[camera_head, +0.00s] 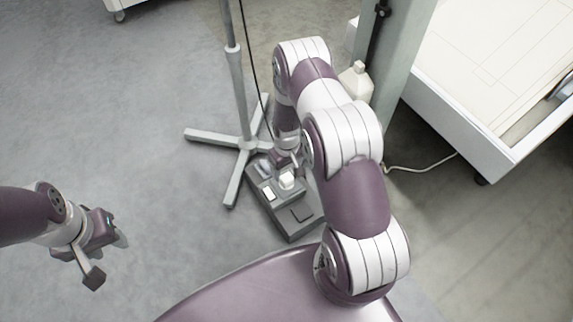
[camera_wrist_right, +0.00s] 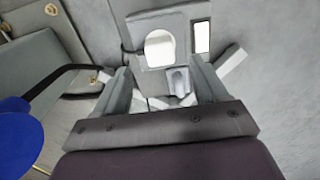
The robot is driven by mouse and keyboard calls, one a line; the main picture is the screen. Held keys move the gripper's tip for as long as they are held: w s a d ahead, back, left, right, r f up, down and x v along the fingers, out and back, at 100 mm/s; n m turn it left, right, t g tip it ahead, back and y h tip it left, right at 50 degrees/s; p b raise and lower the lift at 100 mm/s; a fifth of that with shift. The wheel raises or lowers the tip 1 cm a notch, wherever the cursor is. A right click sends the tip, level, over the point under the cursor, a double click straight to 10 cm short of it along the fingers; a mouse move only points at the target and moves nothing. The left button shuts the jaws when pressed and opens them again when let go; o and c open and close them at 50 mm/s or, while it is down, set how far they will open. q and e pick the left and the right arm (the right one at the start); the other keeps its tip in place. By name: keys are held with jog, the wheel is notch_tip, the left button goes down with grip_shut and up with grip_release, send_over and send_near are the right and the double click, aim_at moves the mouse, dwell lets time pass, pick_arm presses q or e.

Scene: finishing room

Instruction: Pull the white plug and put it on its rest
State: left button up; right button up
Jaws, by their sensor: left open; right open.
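A grey power box (camera_head: 283,222) lies on the floor below my right arm. A white plug (camera_head: 287,179) stands on its upper face; in the right wrist view a bright white plug (camera_wrist_right: 160,47) sits in a square plate beyond the fingertips. My right gripper (camera_wrist_right: 160,66) is open, its fingers apart on either side of the view just short of the plug; nothing shows between them as held. In the head view it is mostly hidden by its arm. My left gripper (camera_head: 106,252) is open and empty over bare floor. I cannot tell which part is the plug's rest.
A stand with splayed grey legs (camera_head: 236,180) is close beside the box. A white bottle (camera_head: 356,80) and a green-grey post (camera_head: 403,55) are behind my right arm. A white table (camera_head: 470,110) is at the right. Floor at the left is clear.

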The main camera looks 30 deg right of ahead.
aim_at(287, 178)
notch_tip(287, 178, down, 7)
jog(key=b, duration=0.3)
jog(key=shift+r, duration=0.15)
pick_arm(q)
notch_tip(287, 178, down, 4)
jog(key=shift+f, duration=0.15)
pick_arm(e)
jog(key=c, duration=1.1)
jog(key=shift+s, duration=0.1)
pick_arm(q)
jog(key=shift+r+p, duration=1.4)
pick_arm(e)
jog(key=shift+r, duration=1.5)
jog(key=shift+c, duration=0.2)
